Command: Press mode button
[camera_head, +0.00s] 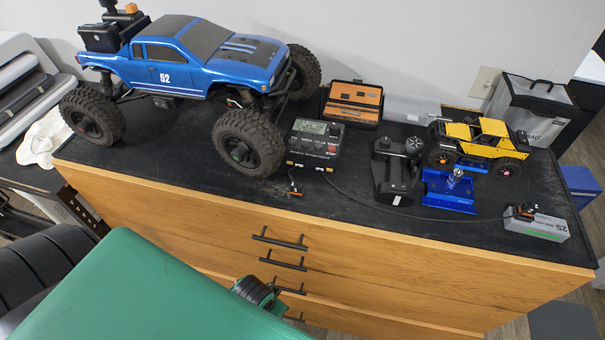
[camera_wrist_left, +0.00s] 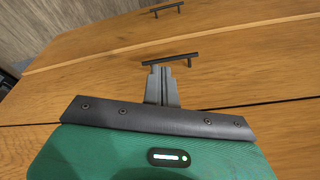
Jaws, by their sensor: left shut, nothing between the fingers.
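The black charger (camera_head: 314,143) with a grey-green display and small buttons, some red, stands on the dark cabinet top, right of the blue truck's front wheel. Which button is the mode button is too small to tell. My left gripper (camera_wrist_left: 160,72) shows in the left wrist view, fingers together and empty, in front of the wooden drawer fronts near a black handle (camera_wrist_left: 171,60). It is away from the charger, which is out of that view. In the head view my green left arm covers the lower left and the fingertips cannot be made out clearly. My right gripper is not in view.
A large blue truck (camera_head: 185,65) stands left of the charger. An orange-black tool case (camera_head: 353,103), a black controller (camera_head: 395,170), a blue stand (camera_head: 448,190), a yellow crawler (camera_head: 478,140) and a grey battery (camera_head: 537,223) are to the right. A black cable (camera_head: 375,207) crosses the top.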

